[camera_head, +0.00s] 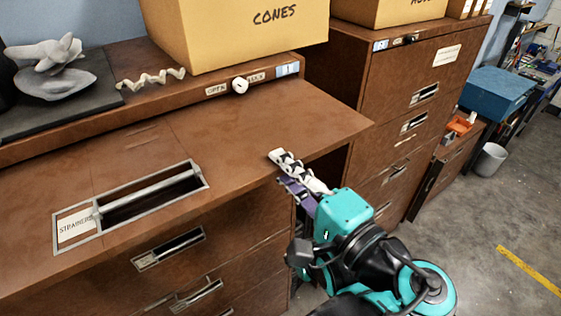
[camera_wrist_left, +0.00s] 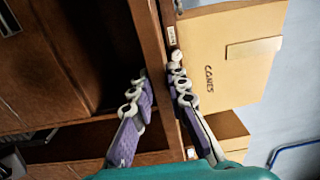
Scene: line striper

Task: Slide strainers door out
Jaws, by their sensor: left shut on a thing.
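The strainers door (camera_head: 270,122) is a brown panel lying about flat at the top of the near cabinet in the head view. It has a recessed metal handle (camera_head: 150,192) and a label reading STRAINERS (camera_head: 75,229). My left gripper (camera_head: 282,168) is at the door's right front edge. In the left wrist view its two fingers (camera_wrist_left: 158,76) are on either side of a brown panel edge (camera_wrist_left: 150,35), so it is shut on the door. The finger contact is partly hidden in the head view. My right gripper is not in view.
A cardboard box marked CONES (camera_head: 250,35) stands on the cabinet top behind the door, with a grey sculpture (camera_head: 55,68) at left. Drawers with handles (camera_head: 168,249) are below. A second cabinet (camera_head: 400,100) stands right, and open floor (camera_head: 480,250) lies at lower right.

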